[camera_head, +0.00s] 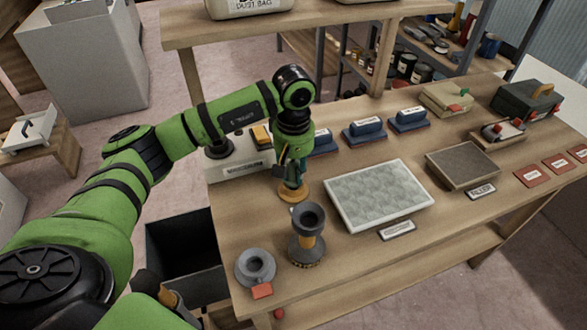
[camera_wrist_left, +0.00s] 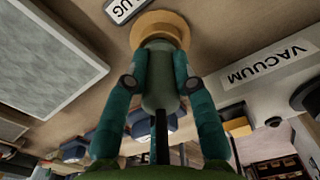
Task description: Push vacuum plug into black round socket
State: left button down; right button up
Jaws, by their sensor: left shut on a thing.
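My left gripper (camera_head: 292,178) points down at the table, its fingers shut on a grey-green cylindrical plug (camera_wrist_left: 158,75). A tan round disc (camera_head: 293,191) lies at the plug's lower end; it also shows in the left wrist view (camera_wrist_left: 160,22). I cannot tell whether the disc belongs to the plug or is a stand under it. The pale vacuum box (camera_head: 241,168), labelled VACUUM (camera_wrist_left: 270,64), stands just left of the gripper. On its top are the black round socket (camera_head: 219,149) and an orange switch (camera_head: 261,135). The plug is apart from the socket. My right gripper is not in view.
A grey-and-tan funnel-shaped piece (camera_head: 307,232) and a grey ring-shaped piece (camera_head: 255,267) stand near the front edge. A pale textured panel (camera_head: 379,193) lies right of the gripper. Blue-handled blocks (camera_head: 364,134) line up behind. A raised shelf (camera_head: 300,27) crosses the back.

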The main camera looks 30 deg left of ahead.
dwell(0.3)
pick_arm(q)
jog(key=c, duration=0.9)
grip_release()
jog(key=shift+c, duration=0.2)
